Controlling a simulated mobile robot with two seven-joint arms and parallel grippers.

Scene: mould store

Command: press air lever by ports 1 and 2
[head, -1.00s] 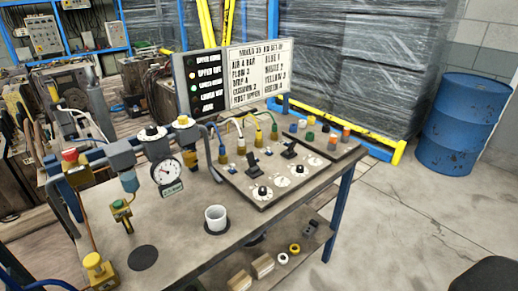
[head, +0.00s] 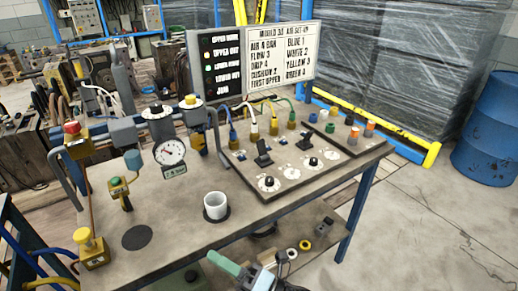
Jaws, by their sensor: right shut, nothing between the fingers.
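The control panel (head: 292,178) lies on the bench, with hoses plugged into a row of ports along its back. A black air lever (head: 263,155) stands up on the panel in front of the blue and white hoses (head: 254,122) at its left ports. A second black lever (head: 306,138) stands farther right, by the yellow and green hoses. My right gripper (head: 228,265) is at the bottom edge, shut and empty, in front of the bench and well short of the levers. Nothing touches either lever. My left gripper is out of view.
A pressure gauge (head: 170,152) and valves line the left. A sign board (head: 282,62) stands behind the panel. The bench's right front corner is bare.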

